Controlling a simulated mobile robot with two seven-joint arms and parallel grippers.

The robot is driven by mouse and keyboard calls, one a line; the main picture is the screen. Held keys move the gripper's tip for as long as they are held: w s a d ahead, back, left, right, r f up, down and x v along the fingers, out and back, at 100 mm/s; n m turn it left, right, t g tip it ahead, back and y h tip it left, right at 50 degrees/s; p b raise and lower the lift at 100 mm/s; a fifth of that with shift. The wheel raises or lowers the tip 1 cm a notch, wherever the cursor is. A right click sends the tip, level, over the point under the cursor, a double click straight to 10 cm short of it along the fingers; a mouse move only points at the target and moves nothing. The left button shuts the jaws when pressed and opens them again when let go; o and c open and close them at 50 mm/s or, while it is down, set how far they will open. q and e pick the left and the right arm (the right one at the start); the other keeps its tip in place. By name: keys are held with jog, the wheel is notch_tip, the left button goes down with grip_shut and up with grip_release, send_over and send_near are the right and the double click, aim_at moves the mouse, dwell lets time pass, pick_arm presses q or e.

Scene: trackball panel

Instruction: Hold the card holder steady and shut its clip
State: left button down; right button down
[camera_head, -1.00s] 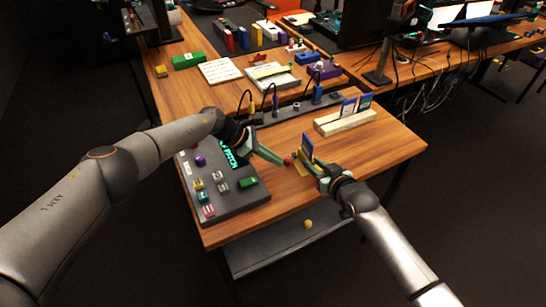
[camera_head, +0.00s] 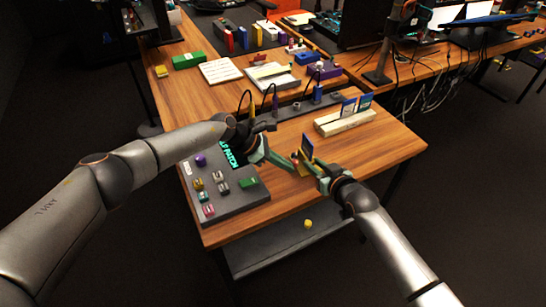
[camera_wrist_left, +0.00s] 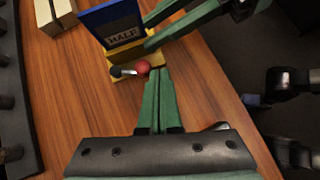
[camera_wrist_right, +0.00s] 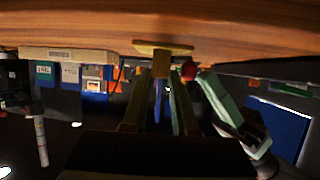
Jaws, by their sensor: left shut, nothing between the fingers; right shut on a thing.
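The card holder is a small yellow stand (camera_wrist_left: 124,60) with an upright blue card (camera_wrist_left: 112,25) in it, near the front of the wooden table. A dark lever with a red knob (camera_wrist_left: 143,67) sits low on its near side; I cannot tell whether this clip is open or shut. In the head view, my right gripper (camera_head: 314,169) is shut on the holder from the right. My left gripper (camera_head: 293,167) is shut and empty, its fingertips close beside the red knob. The knob also shows in the right wrist view (camera_wrist_right: 189,70); contact is unclear.
A dark control panel (camera_head: 243,203) with coloured blocks and a purple trackball lies left of the holder. A pale rack (camera_head: 345,124) with blue cards stands behind it. The table's front edge is close. Bare wood lies to the right.

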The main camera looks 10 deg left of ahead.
pick_arm(q)
jog(key=shift+s+d, duration=0.15)
jog(key=shift+d, duration=0.75)
dwell(0.8)
